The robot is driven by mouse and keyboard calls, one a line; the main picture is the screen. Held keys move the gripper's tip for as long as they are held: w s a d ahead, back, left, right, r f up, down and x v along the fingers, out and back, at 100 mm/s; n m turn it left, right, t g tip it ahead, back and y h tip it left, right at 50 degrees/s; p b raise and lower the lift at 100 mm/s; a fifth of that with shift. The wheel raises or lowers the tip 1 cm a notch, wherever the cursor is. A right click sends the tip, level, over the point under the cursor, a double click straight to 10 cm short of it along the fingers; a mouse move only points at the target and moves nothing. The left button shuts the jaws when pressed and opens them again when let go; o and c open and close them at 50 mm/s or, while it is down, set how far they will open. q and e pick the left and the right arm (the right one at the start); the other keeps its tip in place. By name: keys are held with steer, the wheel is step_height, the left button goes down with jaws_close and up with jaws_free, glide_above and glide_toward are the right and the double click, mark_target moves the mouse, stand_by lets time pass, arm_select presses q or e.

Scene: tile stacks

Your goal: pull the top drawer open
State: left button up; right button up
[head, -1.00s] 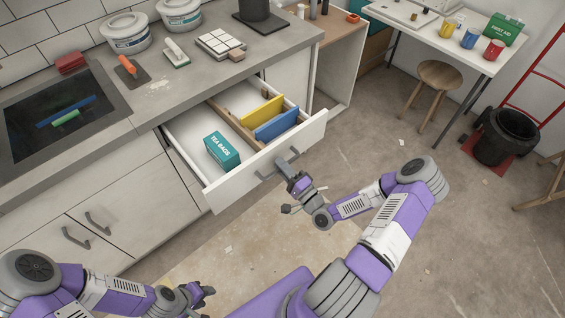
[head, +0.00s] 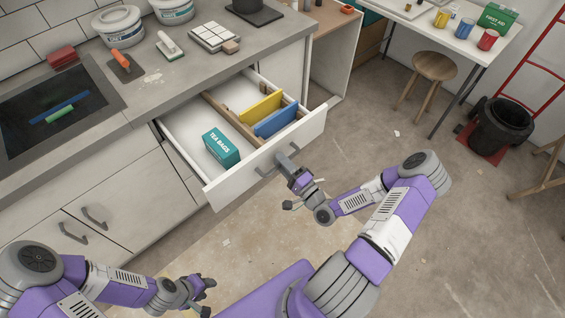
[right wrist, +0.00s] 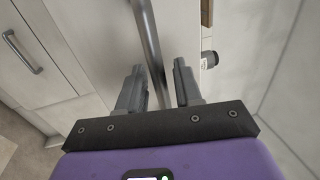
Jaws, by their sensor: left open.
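The top drawer (head: 240,178) stands well out from the cabinet, with a white front and a grey bar handle (head: 265,172). Inside are a teal tea bags box (head: 221,147), a yellow panel (head: 261,106) and a blue panel (head: 276,121). My right gripper (head: 290,168) is at the right part of the handle. In the right wrist view, the handle bar (right wrist: 149,40) runs between the two fingers of the right gripper (right wrist: 158,80); exact finger contact is hard to see. My left gripper (head: 206,290) is open and empty, low in front of the cabinets.
The worktop (head: 150,100) above holds two tubs, trowels and a tile stack (head: 213,36). Closed cabinet doors with handles (head: 95,218) are at left. A stool (head: 434,66), a table and a black bin (head: 497,125) stand at right. Floor in front of the drawer is clear.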

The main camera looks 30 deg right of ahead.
steer(key=v, duration=0.7)
steer(key=shift+s+p, duration=0.3)
steer(key=shift+p, duration=0.1)
steer(key=w+a+f+n+g+y, duration=0.3)
steer(key=a+f+n+g, duration=0.4)
steer(key=a+f+g, duration=0.5)
steer(key=s+a+f+n+g+h+p, duration=0.1)
steer(key=s+a+f+n+g+h, duration=0.1)
steer(key=s+a+n+g, duration=0.4)
steer(key=s+a+g, duration=0.1)
steer(key=s+a, duration=0.2)
steer(key=s, duration=0.2)
steer(key=shift+s+n+g, duration=0.3)
steer(key=shift+s, duration=0.05)
